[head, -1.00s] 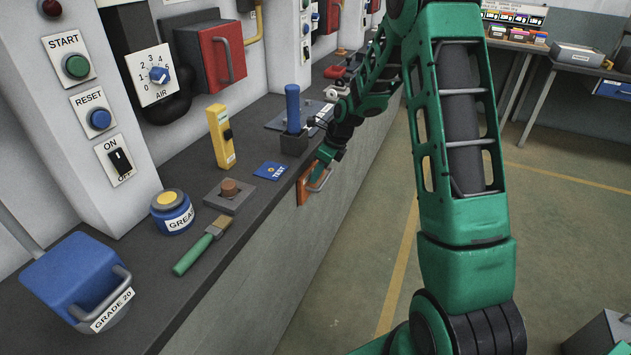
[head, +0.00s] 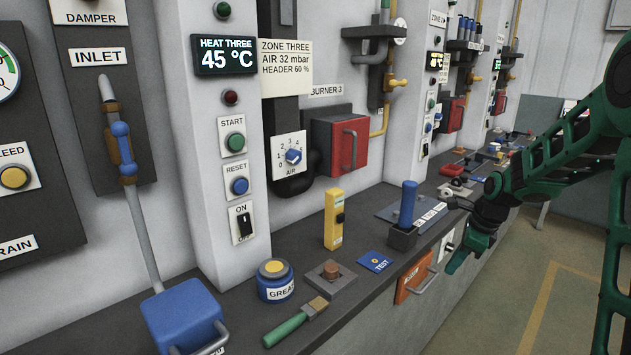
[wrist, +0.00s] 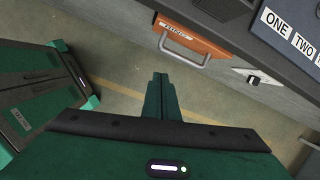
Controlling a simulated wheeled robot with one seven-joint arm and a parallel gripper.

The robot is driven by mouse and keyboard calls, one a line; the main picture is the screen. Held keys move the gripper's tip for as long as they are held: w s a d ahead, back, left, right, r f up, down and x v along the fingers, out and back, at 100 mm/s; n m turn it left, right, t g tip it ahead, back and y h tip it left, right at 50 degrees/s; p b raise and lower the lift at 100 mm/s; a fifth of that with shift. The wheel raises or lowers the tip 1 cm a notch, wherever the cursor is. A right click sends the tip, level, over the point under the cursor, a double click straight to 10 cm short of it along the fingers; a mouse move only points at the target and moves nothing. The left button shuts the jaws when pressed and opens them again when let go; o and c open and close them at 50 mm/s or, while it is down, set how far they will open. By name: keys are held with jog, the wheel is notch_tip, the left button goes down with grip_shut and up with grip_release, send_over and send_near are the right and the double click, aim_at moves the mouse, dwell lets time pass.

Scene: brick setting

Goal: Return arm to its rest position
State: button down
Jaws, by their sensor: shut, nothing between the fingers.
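My gripper (head: 462,258) hangs at the front edge of the dark bench in the head view, right of the orange drawer front (head: 414,278). Its green fingers (wrist: 161,88) are together and empty in the wrist view, over bare floor. The orange drawer front with its grey handle also shows in the wrist view (wrist: 192,40), beyond the fingertips and apart from them. My arm stretches in from the right side of the head view.
A wall column holds START, RESET and ON switches. Floor (head: 500,310) right of the bench is clear.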

jog(key=s+r+n+g, duration=0.1)
jog(key=s+n, duration=0.5)
jog(key=s, duration=0.6)
jog(key=s+d+r+n+g+h, duration=0.1)
jog(key=s+r+n, duration=0.2)
jog(key=s, duration=0.9)
jog(key=s+d+r+n, duration=0.1)
jog(key=s+r+n, duration=0.2)
jog(key=s+n, duration=0.6)
jog(key=s, duration=0.4)
jog(key=shift+g+h, duration=0.4)
